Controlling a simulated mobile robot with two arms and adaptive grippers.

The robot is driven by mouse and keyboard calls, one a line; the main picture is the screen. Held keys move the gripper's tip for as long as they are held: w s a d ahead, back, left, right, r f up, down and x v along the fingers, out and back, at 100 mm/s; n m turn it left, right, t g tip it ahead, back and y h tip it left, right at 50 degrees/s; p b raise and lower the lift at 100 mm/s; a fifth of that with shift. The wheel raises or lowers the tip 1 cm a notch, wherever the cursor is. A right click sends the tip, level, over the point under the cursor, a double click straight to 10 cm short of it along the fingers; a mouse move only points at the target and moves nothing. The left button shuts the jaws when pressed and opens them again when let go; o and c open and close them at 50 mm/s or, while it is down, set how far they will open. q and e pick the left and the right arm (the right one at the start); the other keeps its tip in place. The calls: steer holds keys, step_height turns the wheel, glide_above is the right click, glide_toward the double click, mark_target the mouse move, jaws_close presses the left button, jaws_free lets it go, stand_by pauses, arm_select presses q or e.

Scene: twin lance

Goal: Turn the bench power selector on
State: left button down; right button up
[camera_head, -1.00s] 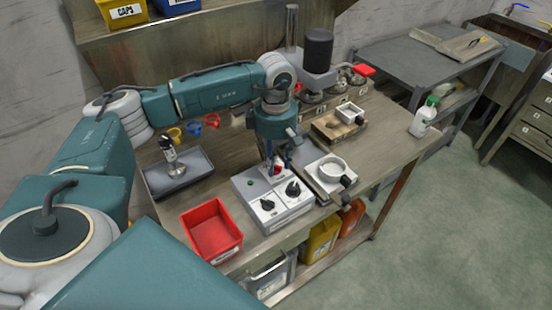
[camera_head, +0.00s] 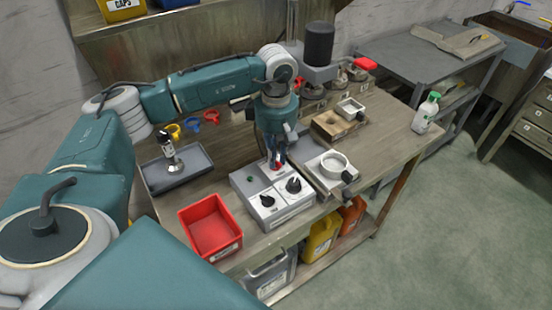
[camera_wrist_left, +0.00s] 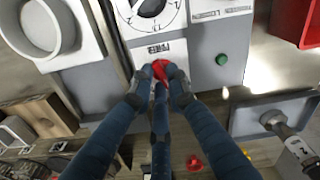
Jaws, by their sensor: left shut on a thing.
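A grey control box (camera_head: 247,190) with a white-topped panel sits near the front edge of the bench. It carries two black dials (camera_head: 293,185) and a green button (camera_wrist_left: 222,59). A red selector knob (camera_wrist_left: 160,72) is at the rear of the box, beside a small printed label. My left gripper (camera_head: 278,164) points down over it from above. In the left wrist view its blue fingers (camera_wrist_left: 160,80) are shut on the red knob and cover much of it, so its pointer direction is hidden. My right gripper is not in view.
A red bin (camera_head: 210,228) stands left of the box. A grey tray (camera_head: 178,172) holds an upright tool. A white fixture with a round ring (camera_head: 333,164) stands close on the right. A spray bottle (camera_head: 426,113) stands at the right end of the bench.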

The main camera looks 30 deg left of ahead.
arm_select(q)
steer(key=m+b, duration=0.3)
steer(key=m, duration=0.2)
steer(key=shift+d+f+b, duration=0.1)
steer(key=shift+b, duration=0.25)
steer(key=m+b, duration=0.1)
steer(key=m, duration=0.2)
steer(key=shift+m+b, duration=0.3)
steer(key=shift+m, duration=0.1)
steer(key=shift+d+m, duration=0.1)
steer(key=shift+m, duration=0.4)
steer(key=shift+r, duration=0.2)
steer(key=c, duration=1.7)
jaws_free()
steer(key=shift+s, duration=0.1)
step_height(320, 180, up, 12)
steer(key=shift+f, duration=0.1)
